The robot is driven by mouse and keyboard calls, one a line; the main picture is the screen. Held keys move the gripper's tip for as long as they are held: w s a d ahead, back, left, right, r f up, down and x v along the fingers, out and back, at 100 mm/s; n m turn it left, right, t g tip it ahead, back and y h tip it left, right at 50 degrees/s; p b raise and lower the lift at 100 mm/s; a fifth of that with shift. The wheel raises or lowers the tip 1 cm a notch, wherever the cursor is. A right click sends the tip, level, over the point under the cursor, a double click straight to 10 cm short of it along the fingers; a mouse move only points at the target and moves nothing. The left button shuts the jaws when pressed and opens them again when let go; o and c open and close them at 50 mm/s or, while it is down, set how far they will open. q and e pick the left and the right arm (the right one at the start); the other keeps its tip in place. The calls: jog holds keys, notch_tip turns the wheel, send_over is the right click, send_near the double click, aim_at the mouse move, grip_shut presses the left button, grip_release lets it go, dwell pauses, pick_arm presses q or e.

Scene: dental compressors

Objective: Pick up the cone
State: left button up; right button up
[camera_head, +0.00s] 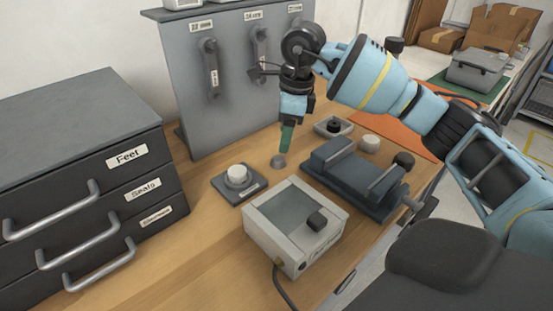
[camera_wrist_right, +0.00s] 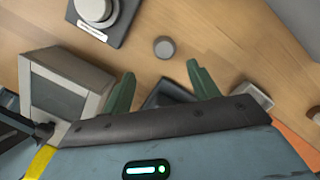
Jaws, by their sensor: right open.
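A small grey cone-like piece (camera_head: 278,161) stands on the wooden bench in the head view. It also shows in the right wrist view as a small grey round top (camera_wrist_right: 164,47). My right gripper (camera_head: 287,147) points down close above the piece, with its green fingers. In the right wrist view my right gripper (camera_wrist_right: 161,70) is open, its two fingers wide apart, and nothing is between them. The grey piece lies just beyond the fingertips, about midway between them. My left gripper is not in view.
A dark pad with a white knob (camera_head: 237,177) sits left of the piece. A grey box (camera_head: 258,222) is in front, a dark vise-like block (camera_head: 350,180) to the right. A grey panel (camera_head: 225,110) stands behind. A drawer cabinet (camera_head: 70,115) is at left.

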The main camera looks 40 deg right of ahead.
aim_at(279, 158)
notch_tip(279, 158, down, 2)
jog(key=shift+w, duration=0.15)
jog(key=shift+w+a+f, duration=0.1)
jog(key=shift+w+f, duration=0.1)
jog(key=shift+f, duration=0.65)
jog(key=shift+w+a+f, duration=0.1)
jog(key=shift+w+f, duration=0.1)
jog(key=shift+f, duration=0.65)
jog(key=shift+w+f, duration=0.2)
jog(key=shift+f, duration=0.65)
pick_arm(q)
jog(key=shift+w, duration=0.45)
pick_arm(e)
jog(key=c, duration=1.1)
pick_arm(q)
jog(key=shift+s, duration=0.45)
pick_arm(e)
jog(key=shift+r, duration=0.15)
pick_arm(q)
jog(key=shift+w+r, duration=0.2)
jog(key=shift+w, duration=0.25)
pick_arm(e)
notch_tip(279, 158, up, 10)
jog(key=shift+f, duration=0.1)
